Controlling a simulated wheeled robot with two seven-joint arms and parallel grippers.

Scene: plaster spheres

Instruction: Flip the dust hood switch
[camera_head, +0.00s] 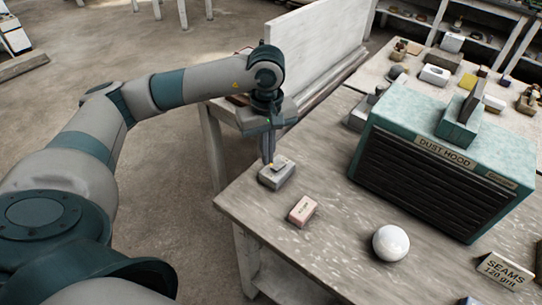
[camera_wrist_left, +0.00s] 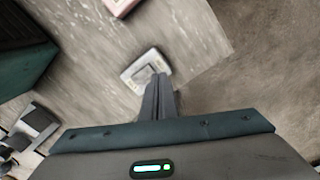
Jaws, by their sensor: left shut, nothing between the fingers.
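The dust hood (camera_head: 435,170) is a teal box with a dark slatted front and a "DUST HOOD" label, on the right half of the table. A small grey switch box (camera_head: 277,176) with a raised rocker sits near the table's left edge. My left gripper (camera_head: 268,162) is shut and empty, pointing down with its tips right at the switch box. In the left wrist view the shut fingers (camera_wrist_left: 159,80) overlap the near side of the switch box (camera_wrist_left: 133,77) and partly hide it. I cannot tell whether they touch the rocker. My right gripper is not in view.
A pink block (camera_head: 302,210) lies just in front of the switch box. A white sphere (camera_head: 391,243) rests further right, near a "SEAMS 120 grit" block (camera_head: 505,271). A pale upright panel (camera_head: 315,50) stands behind the gripper. Bare table (camera_head: 335,200) lies between.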

